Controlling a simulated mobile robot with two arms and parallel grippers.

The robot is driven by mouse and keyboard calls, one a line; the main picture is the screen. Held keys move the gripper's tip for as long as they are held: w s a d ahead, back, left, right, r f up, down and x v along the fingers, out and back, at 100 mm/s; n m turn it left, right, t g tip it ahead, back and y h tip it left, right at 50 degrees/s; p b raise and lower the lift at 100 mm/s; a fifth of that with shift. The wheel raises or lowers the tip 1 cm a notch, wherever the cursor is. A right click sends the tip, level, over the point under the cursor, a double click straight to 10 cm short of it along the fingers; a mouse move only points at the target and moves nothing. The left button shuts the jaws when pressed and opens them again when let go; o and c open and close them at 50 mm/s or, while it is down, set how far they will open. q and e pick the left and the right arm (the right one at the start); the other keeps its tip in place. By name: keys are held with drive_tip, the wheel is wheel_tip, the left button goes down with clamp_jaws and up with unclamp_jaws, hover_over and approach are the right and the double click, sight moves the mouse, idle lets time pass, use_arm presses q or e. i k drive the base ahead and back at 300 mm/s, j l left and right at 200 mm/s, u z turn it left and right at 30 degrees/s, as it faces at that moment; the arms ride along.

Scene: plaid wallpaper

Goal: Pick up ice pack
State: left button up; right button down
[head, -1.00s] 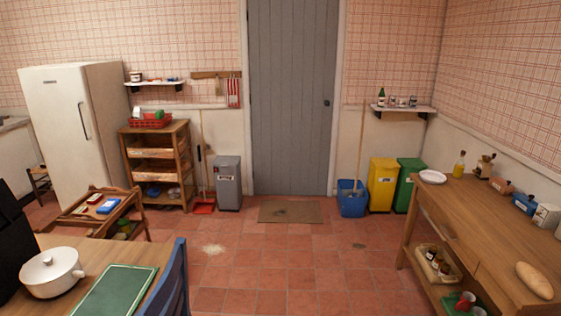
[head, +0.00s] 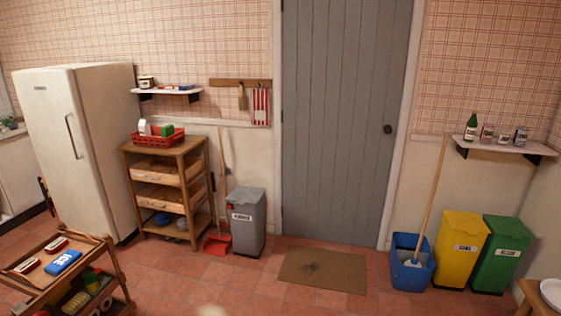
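The ice pack (head: 63,262) is a flat blue block with white lettering. It lies on the top tray of a wooden trolley (head: 88,246) at the lower left of the head view. Two red and white items (head: 28,265) lie on the same tray, to the left of and behind the ice pack. Neither of my grippers shows in the view.
A white fridge (head: 95,150) and a wooden shelf rack (head: 170,190) stand behind the trolley. A grey bin (head: 247,220) stands by the door, with a doormat (head: 322,270) in front.

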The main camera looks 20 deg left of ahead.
sight(57, 265)
drive_tip(key=i+j+u, duration=0.1)
drive_tip(key=i+u, duration=0.25)
drive_tip(key=i, duration=0.2)
drive_tip(key=i+u, duration=0.35)
drive_tip(key=i, duration=0.2)
drive_tip(key=i+l+u, duration=0.35)
drive_tip(key=i, duration=0.2)
drive_tip(key=i+j+u, duration=0.3)
drive_tip(key=i, duration=0.2)
drive_tip(key=i+j+u, duration=0.15)
drive_tip(key=i+u, duration=0.15)
drive_tip(key=i, duration=0.25)
drive_tip(key=i+j+u, duration=0.1)
drive_tip(key=j, duration=0.25)
drive_tip(key=i+j, duration=0.25)
drive_tip(key=i+j+u, duration=0.15)
drive_tip(key=j, duration=0.25)
